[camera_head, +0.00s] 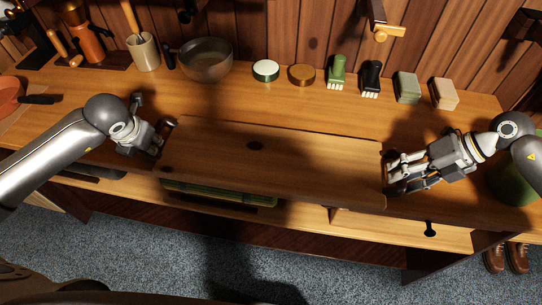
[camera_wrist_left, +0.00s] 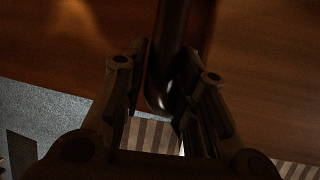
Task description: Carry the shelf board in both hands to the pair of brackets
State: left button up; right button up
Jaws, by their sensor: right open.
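The shelf board (camera_head: 270,165) is a long flat brown plank lying along the front of the bench, its front edge reaching over the bench edge. My left gripper (camera_head: 160,138) is at the board's left end. In the left wrist view its two fingers (camera_wrist_left: 165,85) stand on either side of a dark, round-ended strip (camera_wrist_left: 170,50); I cannot tell if they touch it. My right gripper (camera_head: 392,174) is open at the board's right end, its fingers close to that edge. Dark fittings on the back wall (camera_head: 376,14) may be the brackets; they are cut off by the picture's top.
Along the back of the bench (camera_head: 230,105) stand a grey bowl (camera_head: 206,60), a cup with utensils (camera_head: 144,53), round tins (camera_head: 265,71), brushes (camera_head: 337,72) and small blocks (camera_head: 407,88). A strip of bench behind the board is clear.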

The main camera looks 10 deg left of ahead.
pick_arm(q)
jog(key=shift+f, duration=0.1)
pick_arm(e)
jog(key=shift+f, duration=0.1)
pick_arm(q)
grip_shut()
pick_arm(e)
jog(key=c, duration=0.7)
grip_shut()
pick_arm(q)
jog(key=shift+w, duration=0.15)
pick_arm(e)
jog(key=shift+w, duration=0.1)
